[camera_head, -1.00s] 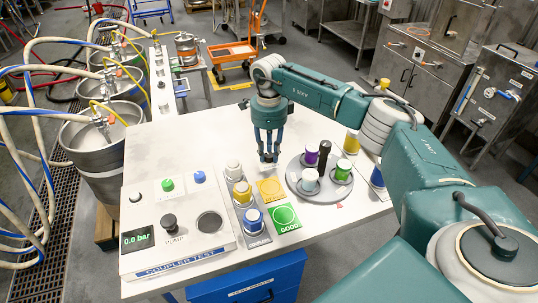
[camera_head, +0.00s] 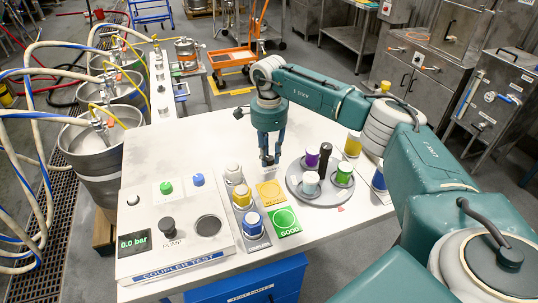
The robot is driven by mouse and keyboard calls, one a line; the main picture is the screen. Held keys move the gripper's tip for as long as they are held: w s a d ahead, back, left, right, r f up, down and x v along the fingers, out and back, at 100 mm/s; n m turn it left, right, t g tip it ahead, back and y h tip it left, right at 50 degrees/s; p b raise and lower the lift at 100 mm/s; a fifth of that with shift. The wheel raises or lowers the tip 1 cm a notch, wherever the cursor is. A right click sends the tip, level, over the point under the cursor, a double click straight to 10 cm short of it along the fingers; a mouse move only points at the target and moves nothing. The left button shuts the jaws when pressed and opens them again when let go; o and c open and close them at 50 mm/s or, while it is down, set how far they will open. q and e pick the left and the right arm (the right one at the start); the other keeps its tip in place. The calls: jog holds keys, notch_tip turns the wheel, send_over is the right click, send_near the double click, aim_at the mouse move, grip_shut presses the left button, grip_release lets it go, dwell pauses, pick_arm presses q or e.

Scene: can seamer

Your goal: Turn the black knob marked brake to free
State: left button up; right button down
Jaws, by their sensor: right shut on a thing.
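My right gripper (camera_head: 267,161) points straight down at the white tabletop, behind the yellow square and left of the round grey turntable. Its fingers are close together and shut on a small dark thing at the table surface, taken to be the black knob. The fingertips hide most of it, and no brake or free marking is readable there. Another black knob (camera_head: 168,226), marked PUMP, stands on the coupler test panel, apart from the gripper. My left gripper is not in view.
The grey turntable (camera_head: 319,199) carries several coloured couplers and a dark upright post (camera_head: 325,154). A coupler rack (camera_head: 257,243) stands beside yellow and green squares (camera_head: 283,220). The test panel (camera_head: 138,263) reads 0.0 bar. The tabletop behind the gripper is clear.

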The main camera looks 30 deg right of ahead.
aim_at(269, 157)
jog(key=c, duration=1.4)
grip_release()
jog(key=shift+c, duration=0.2)
notch_tip(269, 157, up, 12)
jog(key=shift+r, duration=0.1)
